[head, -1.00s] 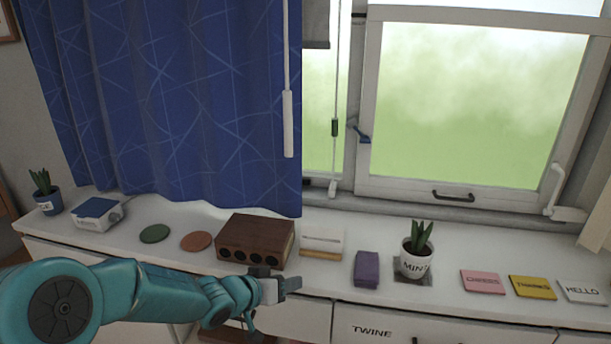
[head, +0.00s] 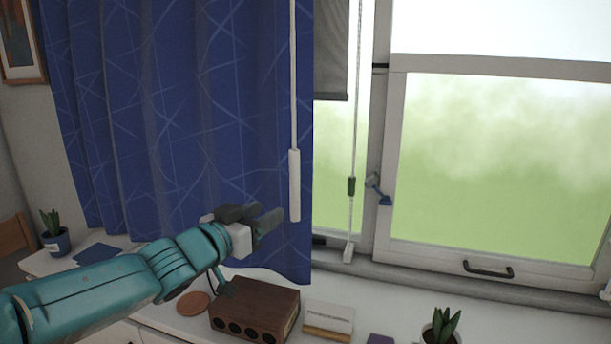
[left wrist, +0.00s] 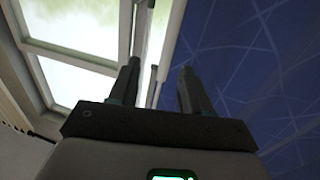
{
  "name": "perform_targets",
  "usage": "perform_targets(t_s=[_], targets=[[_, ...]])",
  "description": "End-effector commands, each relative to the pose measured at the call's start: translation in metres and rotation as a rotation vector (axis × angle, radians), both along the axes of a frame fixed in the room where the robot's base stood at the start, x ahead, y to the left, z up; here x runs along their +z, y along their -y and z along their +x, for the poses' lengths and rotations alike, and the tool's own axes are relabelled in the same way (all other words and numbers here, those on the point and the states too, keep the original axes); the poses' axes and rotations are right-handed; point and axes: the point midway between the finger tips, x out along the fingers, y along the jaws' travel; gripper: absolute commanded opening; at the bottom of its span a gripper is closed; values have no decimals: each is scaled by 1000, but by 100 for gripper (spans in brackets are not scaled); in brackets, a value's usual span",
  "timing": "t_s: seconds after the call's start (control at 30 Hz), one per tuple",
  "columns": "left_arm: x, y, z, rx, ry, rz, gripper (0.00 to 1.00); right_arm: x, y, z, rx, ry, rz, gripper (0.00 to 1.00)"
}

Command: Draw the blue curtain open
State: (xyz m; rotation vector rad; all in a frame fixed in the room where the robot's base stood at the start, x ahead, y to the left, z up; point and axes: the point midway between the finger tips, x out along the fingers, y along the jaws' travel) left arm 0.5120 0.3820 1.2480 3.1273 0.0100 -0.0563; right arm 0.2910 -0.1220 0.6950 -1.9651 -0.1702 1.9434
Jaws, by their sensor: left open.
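The blue curtain (head: 190,110) with a pale line pattern hangs over the left part of the window in the head view. It also fills the right side of the left wrist view (left wrist: 265,75). A white wand (head: 294,185) hangs at the curtain's right edge. My left gripper (head: 272,219) is open and empty, just left of and below the wand's lower end, in front of the curtain. In the left wrist view its two fingers (left wrist: 157,82) point up toward the window with a gap between them. My right gripper is not in view.
A thin cord with a dark green piece (head: 351,186) hangs right of the wand. Below stand a brown wooden box (head: 254,308), a card holder (head: 328,320) and potted plants (head: 440,328) on the white sill. A blue window latch (head: 379,192) is on the frame.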

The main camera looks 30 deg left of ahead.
Motion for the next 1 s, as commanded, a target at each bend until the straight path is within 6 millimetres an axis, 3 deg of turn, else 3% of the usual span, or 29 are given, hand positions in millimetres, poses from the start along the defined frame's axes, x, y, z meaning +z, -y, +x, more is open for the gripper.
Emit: perform_targets(t_s=[0.2,0.33,0.8,1.0], targets=[[22,-9,-18,32,36,16,48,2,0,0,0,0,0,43],[22,-11,-8,35,35,17,48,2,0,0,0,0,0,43],[22,-12,103,31,33,15,48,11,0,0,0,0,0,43],[23,-14,136,32,33,16,48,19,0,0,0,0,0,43]])
